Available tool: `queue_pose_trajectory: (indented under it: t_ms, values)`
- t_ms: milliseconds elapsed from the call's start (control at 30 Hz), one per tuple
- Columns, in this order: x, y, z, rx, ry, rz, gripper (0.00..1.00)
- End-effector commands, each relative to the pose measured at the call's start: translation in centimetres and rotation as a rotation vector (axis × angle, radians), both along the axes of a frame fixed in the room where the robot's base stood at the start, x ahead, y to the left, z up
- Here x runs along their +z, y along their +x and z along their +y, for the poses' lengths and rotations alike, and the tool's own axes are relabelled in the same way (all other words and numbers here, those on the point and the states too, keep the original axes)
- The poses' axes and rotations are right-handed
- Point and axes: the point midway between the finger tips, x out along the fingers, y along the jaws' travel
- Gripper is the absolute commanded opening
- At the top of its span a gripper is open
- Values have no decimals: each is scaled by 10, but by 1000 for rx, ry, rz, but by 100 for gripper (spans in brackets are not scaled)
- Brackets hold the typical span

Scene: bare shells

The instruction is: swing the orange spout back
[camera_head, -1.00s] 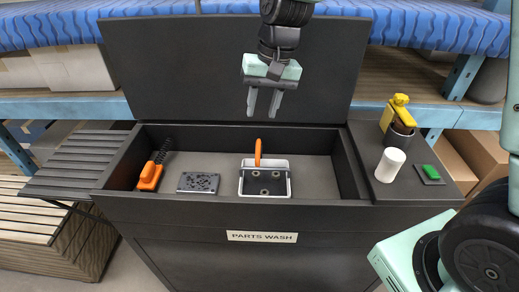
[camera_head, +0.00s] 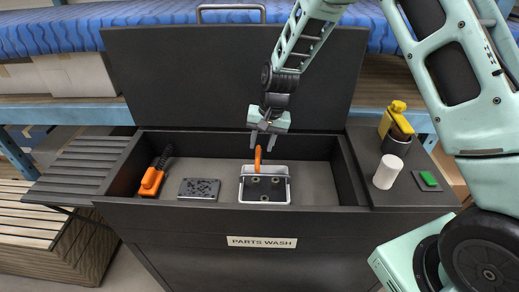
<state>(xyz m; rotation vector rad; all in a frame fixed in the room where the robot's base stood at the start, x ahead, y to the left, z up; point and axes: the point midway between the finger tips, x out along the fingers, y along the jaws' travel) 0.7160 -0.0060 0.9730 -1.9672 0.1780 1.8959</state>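The orange spout (camera_head: 258,158) stands upright at the back of a white-rimmed basket (camera_head: 242,188) inside the parts-wash basin. The basket holds a dark plate with several round holes. My gripper (camera_head: 264,141) points down just above and behind the spout's top, its two fingers apart. The spout's tip lies near the fingertips; I cannot tell whether they touch it.
In the basin (camera_head: 320,180) lie an orange-handled brush (camera_head: 152,180) and a grey perforated block (camera_head: 199,188). A slatted shelf (camera_head: 80,165) adjoins at left.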

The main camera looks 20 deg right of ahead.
Motion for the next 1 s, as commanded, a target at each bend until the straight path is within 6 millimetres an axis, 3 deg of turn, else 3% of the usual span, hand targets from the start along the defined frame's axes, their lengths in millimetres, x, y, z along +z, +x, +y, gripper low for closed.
queue_pose_trajectory:
  t_ms: [267,633,667,800,1000]
  values:
    - [-34,2,6,1,-1,1,36]
    - [-40,3,8,1,0,-1,36]
    - [-40,3,8,1,0,-1,33]
    - [-40,3,8,1,0,-1,0]
    - [-40,3,7,4,1,-1,0]
